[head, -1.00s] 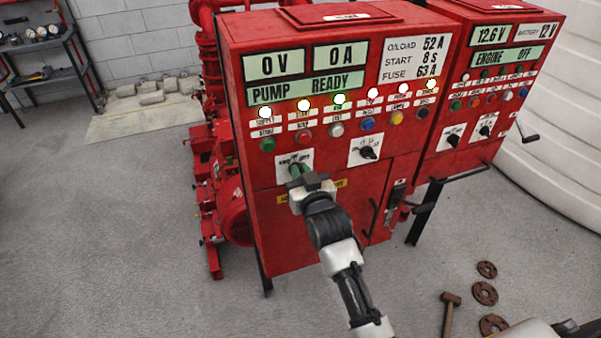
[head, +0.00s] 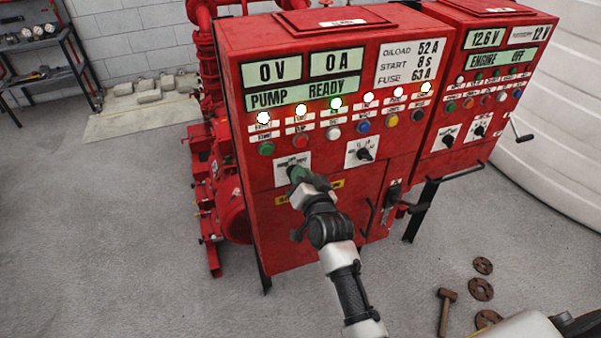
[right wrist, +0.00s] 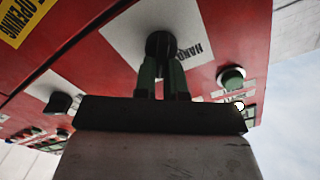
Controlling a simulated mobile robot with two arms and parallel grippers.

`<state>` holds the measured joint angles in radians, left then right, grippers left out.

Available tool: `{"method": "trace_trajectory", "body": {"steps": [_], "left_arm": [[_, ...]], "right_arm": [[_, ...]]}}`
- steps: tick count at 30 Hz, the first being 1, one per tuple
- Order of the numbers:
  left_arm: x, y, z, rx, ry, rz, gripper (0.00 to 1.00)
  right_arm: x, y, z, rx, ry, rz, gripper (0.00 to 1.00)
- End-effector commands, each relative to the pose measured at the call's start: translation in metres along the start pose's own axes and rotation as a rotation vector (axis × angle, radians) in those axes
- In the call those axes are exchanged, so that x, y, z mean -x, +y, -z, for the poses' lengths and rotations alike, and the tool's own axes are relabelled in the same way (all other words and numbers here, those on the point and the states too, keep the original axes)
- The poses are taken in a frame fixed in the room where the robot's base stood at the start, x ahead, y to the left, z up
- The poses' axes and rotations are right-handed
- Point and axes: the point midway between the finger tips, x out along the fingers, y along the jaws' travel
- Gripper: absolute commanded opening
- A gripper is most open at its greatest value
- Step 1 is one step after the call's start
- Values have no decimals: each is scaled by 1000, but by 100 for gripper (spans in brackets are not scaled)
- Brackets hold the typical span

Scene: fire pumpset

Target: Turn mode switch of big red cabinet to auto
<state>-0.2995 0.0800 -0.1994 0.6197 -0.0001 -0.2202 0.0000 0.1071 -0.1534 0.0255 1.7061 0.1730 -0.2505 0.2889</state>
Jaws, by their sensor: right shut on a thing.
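The big red cabinet (head: 310,233) stands in the middle of the head view, its display reading PUMP READY. A rotary switch on a white plate (head: 283,163) sits at the left of its front, under the button row. My right gripper (head: 297,173) is at this switch and hides most of it. In the right wrist view the green fingers of my right gripper (right wrist: 162,80) are shut on the dark round switch knob (right wrist: 161,45). The switch's setting cannot be read. A second black rotary switch (head: 364,154) is to the right. My left gripper is not in view.
A second red cabinet (head: 455,160) with an ENGINE OFF display stands to the right. A hammer (head: 446,305) and rusty flanges (head: 481,289) lie on the floor at the lower right. Red pump parts (head: 225,195) are left of the big cabinet. Floor at the left is open.

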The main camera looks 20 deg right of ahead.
Motion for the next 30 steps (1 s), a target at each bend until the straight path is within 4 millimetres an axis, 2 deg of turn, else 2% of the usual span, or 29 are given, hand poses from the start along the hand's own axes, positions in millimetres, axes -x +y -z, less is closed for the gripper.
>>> {"method": "trace_trajectory", "body": {"steps": [12, 27, 28, 30], "left_arm": [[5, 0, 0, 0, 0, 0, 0], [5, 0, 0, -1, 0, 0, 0], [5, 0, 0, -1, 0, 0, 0], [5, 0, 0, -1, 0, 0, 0]], "right_arm": [[0, 2, 0, -172, 1, 1, 0], [0, 3, 0, -192, 2, 1, 0], [0, 2, 0, -192, 2, 1, 14], [0, 3, 0, -192, 1, 1, 24]]}}
